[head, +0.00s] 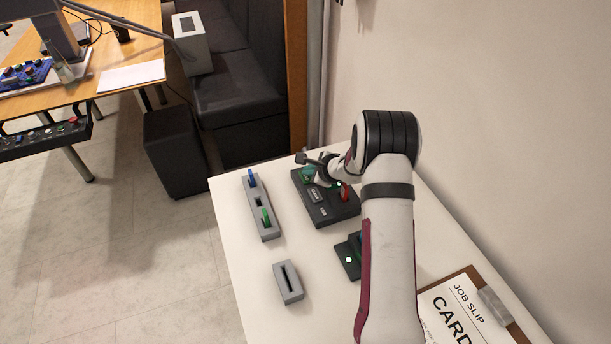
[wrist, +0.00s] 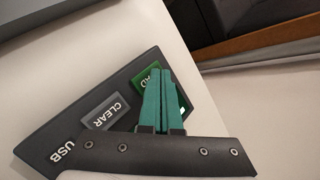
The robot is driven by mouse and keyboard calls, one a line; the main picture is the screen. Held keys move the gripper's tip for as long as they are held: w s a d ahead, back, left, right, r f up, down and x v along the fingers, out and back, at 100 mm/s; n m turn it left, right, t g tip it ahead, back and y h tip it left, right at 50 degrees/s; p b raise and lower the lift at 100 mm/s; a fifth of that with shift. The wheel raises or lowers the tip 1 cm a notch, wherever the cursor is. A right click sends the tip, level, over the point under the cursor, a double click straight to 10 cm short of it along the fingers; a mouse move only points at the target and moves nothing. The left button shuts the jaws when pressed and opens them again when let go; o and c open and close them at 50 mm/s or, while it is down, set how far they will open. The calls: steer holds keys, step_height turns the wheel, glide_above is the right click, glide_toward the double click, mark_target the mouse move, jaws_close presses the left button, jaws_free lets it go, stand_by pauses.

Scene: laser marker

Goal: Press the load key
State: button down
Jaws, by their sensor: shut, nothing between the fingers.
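The dark control panel (head: 338,212) lies on the white table in the head view. In the wrist view, the panel (wrist: 65,133) carries a green key (wrist: 143,80) whose visible letters end in "AD". The grey CLEAR key (wrist: 108,108) sits beside it. My gripper (wrist: 164,70) is shut and empty, its two teal fingers together. Their tips overlap the right part of the green key and hide some of its label. I cannot tell whether they touch it. In the head view, my gripper (head: 310,176) is over the panel's far left part, partly hidden by my wrist.
A red lever (head: 345,192) stands on the panel's right side. A grey rack (head: 260,213) with blue and green pieces and a slotted grey block (head: 288,283) are to the left. A job slip clipboard (head: 465,310) lies near right.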

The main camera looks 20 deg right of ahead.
mark_target(309, 178)
steer(key=shift+f, duration=0.25)
steer(key=shift+r, duration=0.1)
stand_by(0.4)
steer(key=shift+r, duration=0.75)
steer(key=shift+r, duration=0.1)
steer(key=shift+r, duration=2.4)
